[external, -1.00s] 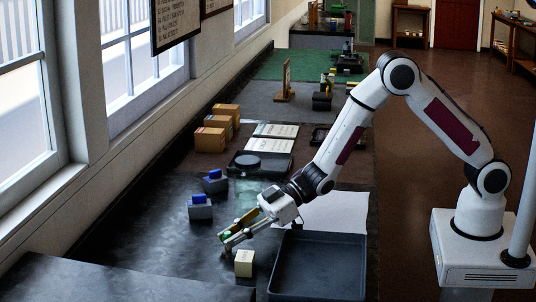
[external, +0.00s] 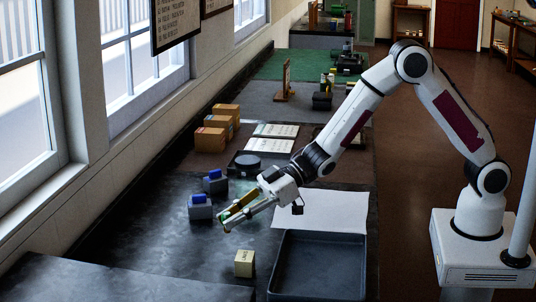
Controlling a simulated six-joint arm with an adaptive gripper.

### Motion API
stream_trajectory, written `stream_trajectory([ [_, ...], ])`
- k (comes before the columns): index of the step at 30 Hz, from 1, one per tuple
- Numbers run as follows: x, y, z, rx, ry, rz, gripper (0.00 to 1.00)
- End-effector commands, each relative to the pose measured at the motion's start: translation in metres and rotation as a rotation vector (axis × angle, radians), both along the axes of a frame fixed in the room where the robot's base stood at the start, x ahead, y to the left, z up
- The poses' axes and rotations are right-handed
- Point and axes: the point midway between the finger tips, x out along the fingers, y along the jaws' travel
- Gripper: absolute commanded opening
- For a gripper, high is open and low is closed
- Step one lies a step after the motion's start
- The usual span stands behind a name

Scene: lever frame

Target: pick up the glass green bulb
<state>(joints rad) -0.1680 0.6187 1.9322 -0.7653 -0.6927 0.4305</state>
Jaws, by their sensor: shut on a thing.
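My gripper (external: 226,221) is in the left middle of the external view, pointing down and to the left. It is shut on the glass green bulb (external: 228,213), which shows as a small green patch between the fingers. The fingers hide most of the bulb. The gripper and bulb are above the dark bench top, apart from it.
A pale labelled block (external: 244,263) sits below the gripper, left of a dark empty tray (external: 318,265). Two grey blocks with blue tops (external: 201,208) stand behind it. A white sheet (external: 320,208) lies beyond the tray. Cardboard boxes (external: 212,139) are near the wall.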

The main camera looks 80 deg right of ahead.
Motion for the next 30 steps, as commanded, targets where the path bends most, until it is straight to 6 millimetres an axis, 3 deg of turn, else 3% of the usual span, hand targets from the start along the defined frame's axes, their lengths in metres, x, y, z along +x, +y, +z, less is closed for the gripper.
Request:
stream_trajectory([
  [3, 0.001, 0.0, 0.018, 0.0, -0.003, 0.001, 0.03],
  [10, 0.0, 0.0, 0.04, 0.001, -0.002, 0.001, 0.03],
  [30, 0.0, 0.0, 0.046, 0.0, 0.0, 0.0, 0.03],
])
